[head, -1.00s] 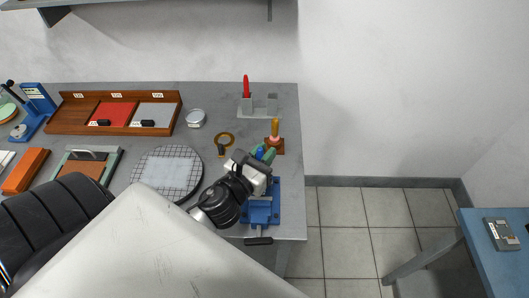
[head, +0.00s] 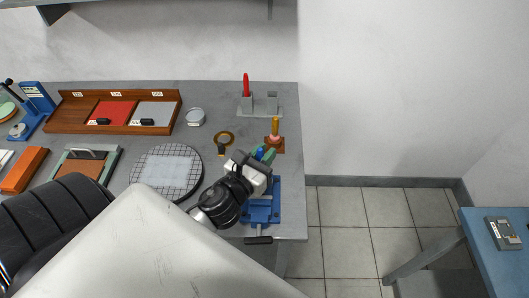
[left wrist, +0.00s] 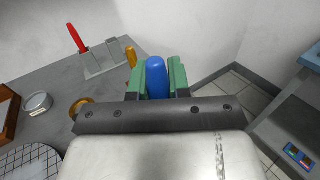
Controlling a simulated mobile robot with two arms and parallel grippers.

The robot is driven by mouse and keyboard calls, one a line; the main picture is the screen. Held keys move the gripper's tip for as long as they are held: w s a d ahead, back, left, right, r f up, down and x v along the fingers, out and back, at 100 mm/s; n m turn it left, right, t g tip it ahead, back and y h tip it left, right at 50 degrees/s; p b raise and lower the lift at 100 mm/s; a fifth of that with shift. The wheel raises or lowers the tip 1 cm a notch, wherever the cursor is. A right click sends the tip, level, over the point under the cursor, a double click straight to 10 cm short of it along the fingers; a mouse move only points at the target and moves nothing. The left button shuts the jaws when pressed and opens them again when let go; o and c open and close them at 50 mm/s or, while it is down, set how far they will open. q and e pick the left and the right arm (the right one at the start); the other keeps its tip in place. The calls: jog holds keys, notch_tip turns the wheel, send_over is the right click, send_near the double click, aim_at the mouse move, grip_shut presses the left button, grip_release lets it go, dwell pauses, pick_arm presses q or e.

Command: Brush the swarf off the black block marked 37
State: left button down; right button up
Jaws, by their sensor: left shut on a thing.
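My left gripper (head: 263,156) is over the right end of the grey workbench, just above a blue vise (head: 262,208). Its green fingers are shut on a blue rounded handle (left wrist: 156,76), which also shows in the head view (head: 259,154). The lower part of the held tool is hidden, so I cannot tell whether it is a brush. Two small black blocks, one left (head: 103,122) and one right (head: 148,122), lie in the wooden tray (head: 62,118). Their markings are too small to read, and I cannot make out swarf. My right gripper is not in view.
A grey holder (head: 245,108) with a red-handled tool (head: 246,83) stands at the back. An orange-handled thing (head: 275,126) stands beside my gripper. A round gridded plate (head: 143,178), a brass ring (head: 224,138) and a round tin (head: 195,117) lie left of it. A blue table (head: 490,255) is far right.

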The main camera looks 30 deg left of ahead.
pick_arm(q)
jog(key=shift+f, duration=0.15)
jog(key=shift+a, duration=0.15)
jog(key=shift+a, duration=0.4)
jog(key=shift+d, duration=0.15)
jog(key=shift+d, duration=1)
jog(key=shift+a, duration=0.1)
jog(key=shift+a, duration=1.05)
jog(key=shift+d, duration=0.15)
